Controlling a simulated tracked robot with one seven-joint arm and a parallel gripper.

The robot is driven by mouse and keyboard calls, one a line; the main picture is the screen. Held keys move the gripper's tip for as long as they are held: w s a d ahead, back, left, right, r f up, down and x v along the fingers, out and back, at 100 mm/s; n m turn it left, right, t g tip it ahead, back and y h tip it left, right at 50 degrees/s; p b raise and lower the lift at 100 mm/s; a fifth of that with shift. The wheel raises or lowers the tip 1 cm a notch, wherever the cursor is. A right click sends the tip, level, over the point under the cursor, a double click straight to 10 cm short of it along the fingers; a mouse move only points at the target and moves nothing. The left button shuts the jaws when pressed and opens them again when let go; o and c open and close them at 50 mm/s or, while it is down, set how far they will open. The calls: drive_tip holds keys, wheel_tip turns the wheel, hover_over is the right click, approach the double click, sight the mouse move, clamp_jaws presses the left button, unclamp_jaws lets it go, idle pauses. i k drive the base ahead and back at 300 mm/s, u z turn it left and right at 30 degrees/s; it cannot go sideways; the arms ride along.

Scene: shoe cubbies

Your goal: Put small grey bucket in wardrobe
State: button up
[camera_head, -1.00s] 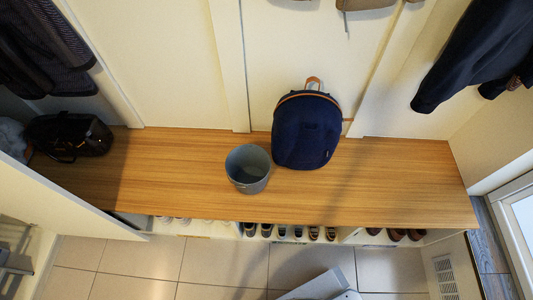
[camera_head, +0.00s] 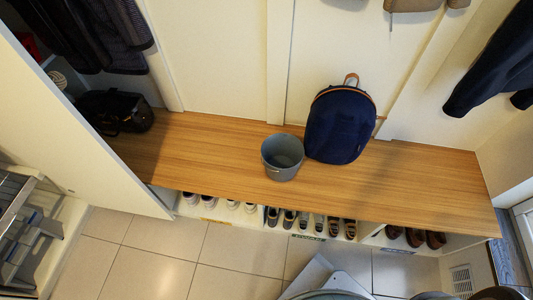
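The small grey bucket (camera_head: 283,172) stands upright on the wooden bench (camera_head: 210,155), just left of the blue backpack. It looks empty from above. The wardrobe is at the left end of the bench. Its white door (camera_head: 85,125) stands open toward me. Dark clothes (camera_head: 100,35) hang inside, and a black bag (camera_head: 114,111) sits on the bench surface below them. My gripper is not visible; only parts of my own body show at the bottom edge.
The blue backpack (camera_head: 340,125) leans against the back wall. Shoes (camera_head: 290,218) fill the cubbies under the bench. A dark jacket (camera_head: 495,60) hangs at right. The bench is clear between bucket and bag. Open tiled floor (camera_head: 150,255) lies in front.

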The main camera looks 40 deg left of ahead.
sight(64, 219)
drive_tip(key=u, duration=1.3)
drive_tip(key=k, duration=0.9)
drive_tip(key=u, duration=0.05)
drive_tip(key=i, duration=0.95)
drive_tip(key=z, duration=0.1)
